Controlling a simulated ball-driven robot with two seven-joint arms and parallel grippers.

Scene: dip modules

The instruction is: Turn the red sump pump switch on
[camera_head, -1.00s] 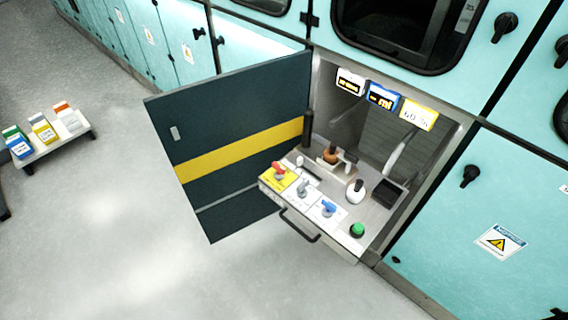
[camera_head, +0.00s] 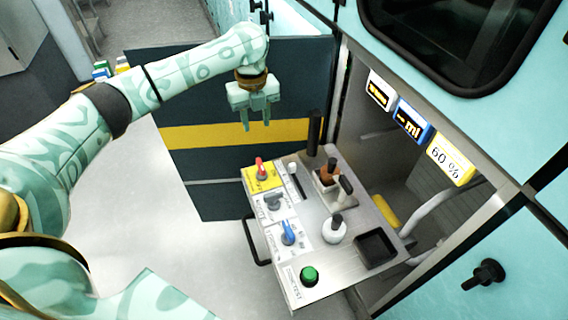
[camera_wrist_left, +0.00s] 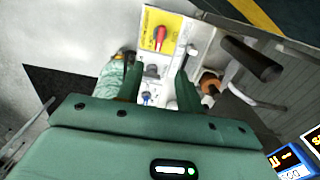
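The red switch (camera_head: 261,170) stands on a yellow plate (camera_head: 270,184) at the far left corner of the pull-out panel (camera_head: 316,210). In the left wrist view the red switch (camera_wrist_left: 160,38) lies beyond my fingertips, on its yellow plate (camera_wrist_left: 149,22). My left gripper (camera_head: 257,124) is open and empty, pointing down above and behind the red switch in the head view, clearly apart from it. In the left wrist view its two fingers (camera_wrist_left: 160,78) are spread, with the grey and blue switches showing between them. My right gripper is out of view.
A grey switch (camera_head: 272,202) and a blue switch (camera_head: 288,232) line up beside the red one. A green button (camera_head: 309,275), a white knob (camera_head: 334,229) and a black tray (camera_head: 376,248) are on the panel. The dark open door (camera_head: 210,110) stands behind. A handle (camera_head: 252,243) juts out front.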

